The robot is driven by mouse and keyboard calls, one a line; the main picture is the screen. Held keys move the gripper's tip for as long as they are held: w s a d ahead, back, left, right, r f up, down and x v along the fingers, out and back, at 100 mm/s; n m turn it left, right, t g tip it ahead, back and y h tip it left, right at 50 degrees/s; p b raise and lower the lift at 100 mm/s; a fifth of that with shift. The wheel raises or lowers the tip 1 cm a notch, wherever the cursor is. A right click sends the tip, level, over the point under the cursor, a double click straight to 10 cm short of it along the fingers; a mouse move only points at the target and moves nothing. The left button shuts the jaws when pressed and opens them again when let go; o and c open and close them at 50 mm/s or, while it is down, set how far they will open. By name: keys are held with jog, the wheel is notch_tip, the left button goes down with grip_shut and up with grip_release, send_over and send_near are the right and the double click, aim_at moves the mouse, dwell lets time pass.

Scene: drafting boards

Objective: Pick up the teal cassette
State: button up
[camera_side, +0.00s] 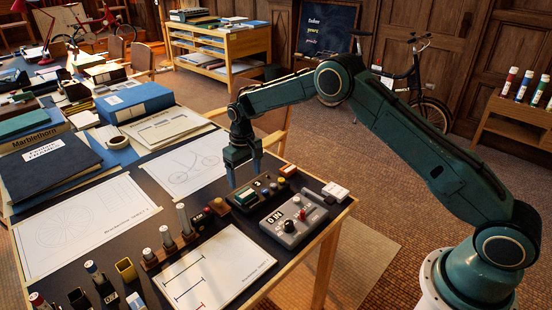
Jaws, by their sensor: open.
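I see nothing between the fingers. I cannot tell exactly how far the fingertips are above the desk.
A grey control box (293,222) with knobs stands close in front of the case. A row of upright cylinders in a wooden holder (168,250) is to the left. Drawing sheets (187,166) lie flat behind. A blue binder (134,102) and books fill the far left.

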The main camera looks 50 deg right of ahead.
aim_at(246, 193)
jog(key=shift+f, duration=0.8)
jog(key=shift+w+f, duration=0.15)
jog(key=shift+f, duration=2.45)
jog(key=c, duration=1.1)
jog(key=shift+r, duration=0.15)
notch_tip(246, 193, up, 20)
jog(key=shift+f, duration=0.1)
